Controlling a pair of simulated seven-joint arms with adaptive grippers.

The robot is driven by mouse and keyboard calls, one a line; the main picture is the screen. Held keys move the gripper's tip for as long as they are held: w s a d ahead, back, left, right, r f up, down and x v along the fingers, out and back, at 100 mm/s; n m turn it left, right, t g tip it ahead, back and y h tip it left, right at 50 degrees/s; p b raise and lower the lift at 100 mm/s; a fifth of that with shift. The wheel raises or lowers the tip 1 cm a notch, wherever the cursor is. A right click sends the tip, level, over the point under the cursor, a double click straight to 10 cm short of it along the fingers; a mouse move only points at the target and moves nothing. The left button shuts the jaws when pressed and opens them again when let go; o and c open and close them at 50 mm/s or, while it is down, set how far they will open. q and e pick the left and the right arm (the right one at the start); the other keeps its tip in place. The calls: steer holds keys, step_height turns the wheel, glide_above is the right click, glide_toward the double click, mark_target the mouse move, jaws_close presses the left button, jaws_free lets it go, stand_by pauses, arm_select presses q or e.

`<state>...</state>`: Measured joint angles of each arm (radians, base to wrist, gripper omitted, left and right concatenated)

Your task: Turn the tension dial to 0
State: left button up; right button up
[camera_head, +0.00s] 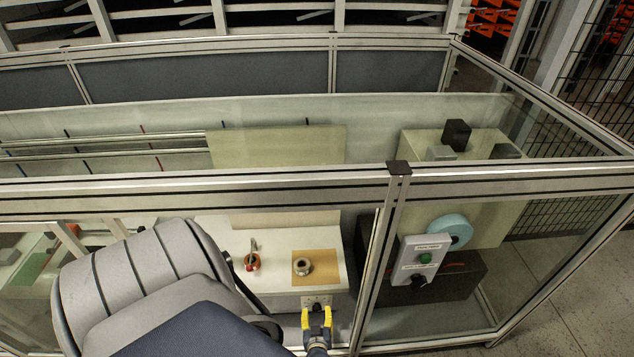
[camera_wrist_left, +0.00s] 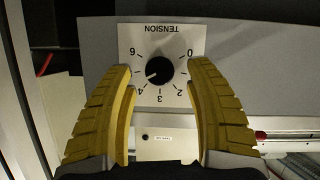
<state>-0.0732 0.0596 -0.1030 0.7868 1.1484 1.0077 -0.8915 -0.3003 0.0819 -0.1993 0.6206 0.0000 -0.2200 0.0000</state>
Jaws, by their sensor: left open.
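The tension dial (camera_wrist_left: 160,71) is a round black knob on a white plate marked TENSION, upside down in the left wrist view. Its white pointer mark faces lower left, near the 4. The 0 (camera_wrist_left: 191,57) is at upper right on the plate. My left gripper (camera_wrist_left: 160,92) is open, with one yellow finger on each side of the knob and gaps to it. In the head view the left gripper (camera_head: 317,318) is just in front of the small dial plate (camera_head: 316,301) on the white box's front. The right gripper is not in view.
A framed clear enclosure (camera_head: 399,168) surrounds the area. A grey control box (camera_head: 425,258) with a green button and black knob is at right. A metal ring (camera_head: 302,266) lies on a tan square.

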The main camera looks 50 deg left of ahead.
arm_select(q)
steer(key=shift+x, duration=1.2)
jaws_close()
